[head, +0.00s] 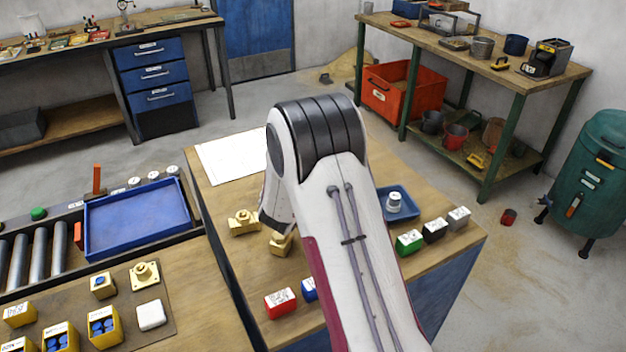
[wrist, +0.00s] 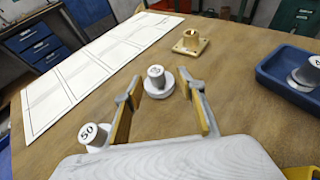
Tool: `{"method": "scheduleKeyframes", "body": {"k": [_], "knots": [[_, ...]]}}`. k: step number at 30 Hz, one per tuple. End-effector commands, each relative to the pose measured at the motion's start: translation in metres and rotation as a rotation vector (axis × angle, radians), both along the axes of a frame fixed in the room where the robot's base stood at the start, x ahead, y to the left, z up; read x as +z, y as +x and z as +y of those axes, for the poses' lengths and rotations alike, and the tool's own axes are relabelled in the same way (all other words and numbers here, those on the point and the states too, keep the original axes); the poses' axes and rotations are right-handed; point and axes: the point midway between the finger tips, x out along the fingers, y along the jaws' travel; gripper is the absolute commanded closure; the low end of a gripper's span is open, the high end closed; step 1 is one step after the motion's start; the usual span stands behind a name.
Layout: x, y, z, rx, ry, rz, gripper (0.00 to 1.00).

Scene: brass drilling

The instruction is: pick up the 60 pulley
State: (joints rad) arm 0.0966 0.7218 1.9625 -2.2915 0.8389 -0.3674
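A small silver-grey pulley (wrist: 157,78) with a wide round base stands upright on the wooden table, just beyond and between my fingertips in the wrist view. Its top label is too small to read surely. My gripper (wrist: 162,95) is open, with yellow pads apart and nothing between them. Another pulley (wrist: 93,136), marked 50, stands beside the left finger. A third pulley (wrist: 308,74) is in the blue tray (wrist: 272,72) at the right; its number is unclear. In the head view that pulley (head: 393,201) shows in the tray, while my arm hides the gripper and the other two.
A brass flanged part (wrist: 191,41) stands behind the middle pulley. A white ruled sheet (wrist: 85,75) lies at the left. In the head view, green (head: 409,242), black (head: 434,230) and grey (head: 459,217) blocks line the table's right side. Bare wood lies between pulley and tray.

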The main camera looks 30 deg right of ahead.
Motion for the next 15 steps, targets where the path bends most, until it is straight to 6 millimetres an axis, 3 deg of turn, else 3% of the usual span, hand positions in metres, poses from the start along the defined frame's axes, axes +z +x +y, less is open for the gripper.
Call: {"method": "scheduleKeyframes", "body": {"k": [8, 15], "knots": [[-0.003, 0.007, -0.004, -0.001, 0.0, -0.001, 0.6], [-0.011, 0.025, -0.013, 0.0, 0.0, 0.0, 0.6]]}}
